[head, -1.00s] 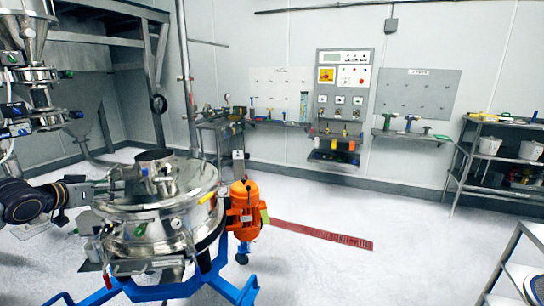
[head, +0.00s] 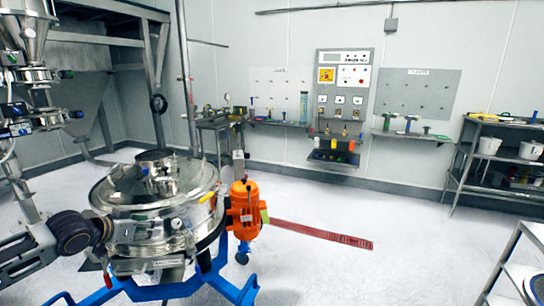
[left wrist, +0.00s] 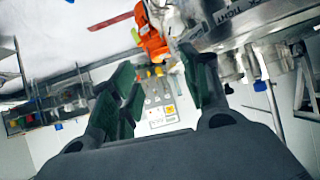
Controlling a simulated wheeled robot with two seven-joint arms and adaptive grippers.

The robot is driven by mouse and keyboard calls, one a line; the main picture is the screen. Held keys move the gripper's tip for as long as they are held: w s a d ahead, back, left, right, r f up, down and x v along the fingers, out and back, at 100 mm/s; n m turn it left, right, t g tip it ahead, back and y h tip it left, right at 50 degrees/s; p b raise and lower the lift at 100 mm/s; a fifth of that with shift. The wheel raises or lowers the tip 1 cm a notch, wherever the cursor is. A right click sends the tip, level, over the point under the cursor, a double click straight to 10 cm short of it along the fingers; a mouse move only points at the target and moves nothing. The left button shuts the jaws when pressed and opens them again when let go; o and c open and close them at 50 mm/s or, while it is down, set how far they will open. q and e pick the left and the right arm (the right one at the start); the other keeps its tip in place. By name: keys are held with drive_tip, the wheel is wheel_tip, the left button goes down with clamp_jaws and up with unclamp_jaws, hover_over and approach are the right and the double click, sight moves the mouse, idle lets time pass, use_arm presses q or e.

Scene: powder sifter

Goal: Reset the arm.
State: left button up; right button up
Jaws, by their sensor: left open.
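My left arm (head: 72,233) comes in from the left in the head view, low in front of the steel sifter (head: 158,195). The sifter is a round, shiny vessel with a domed lid on a blue frame. In the left wrist view my left gripper (left wrist: 158,78) is open, with its green-padded fingers apart and nothing between them. The steel body of the sifter (left wrist: 228,25) is close beyond the right finger there. I cannot tell whether the arm touches the sifter. My right gripper is in neither view.
An orange motor (head: 244,210) stands at the sifter's right side. A blue frame (head: 235,290) spreads its legs below. A control panel (head: 342,95) and tool shelves line the back wall. A rack (head: 480,150) stands at right. The floor between is clear.

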use_arm(q)
drive_tip(key=s+d+f+m+g, duration=0.1)
drive_tip(key=s+d+f, duration=0.2)
drive_tip(key=d+f, duration=0.3)
drive_tip(key=s+d+f+m+g, duration=0.1)
drive_tip(key=s+d+f, duration=0.2)
drive_tip(key=d+f, duration=0.3)
drive_tip(key=s+d+f+n+g, duration=0.1)
drive_tip(key=s+d+f, duration=0.35)
drive_tip(key=s, duration=0.25)
drive_tip(key=s+d+f+g, duration=0.2)
drive_tip(key=s+d+f, duration=0.1)
drive_tip(key=s+f, duration=0.3)
drive_tip(key=s+a+f+n+g+y, duration=0.1)
drive_tip(key=s+a+n+y, duration=0.1)
drive_tip(key=s, duration=0.4)
drive_tip(key=s+a+f+n+g+y, duration=0.1)
drive_tip(key=s+f+g, duration=0.1)
drive_tip(key=s, duration=0.4)
wheel_tip(320, 180, down, 32)
drive_tip(key=s, duration=0.2)
drive_tip(key=s+a+f+g, duration=0.1)
drive_tip(key=s+a+f, duration=0.1)
drive_tip(key=s+f, duration=0.8)
drive_tip(key=s+a+f+g, duration=0.1)
drive_tip(key=s+a+f, duration=0.2)
drive_tip(key=s+f, duration=0.7)
drive_tip(key=shift+s+a+f, duration=0.25)
drive_tip(key=shift+s+a, duration=0.1)
drive_tip(key=shift+s, duration=0.9)
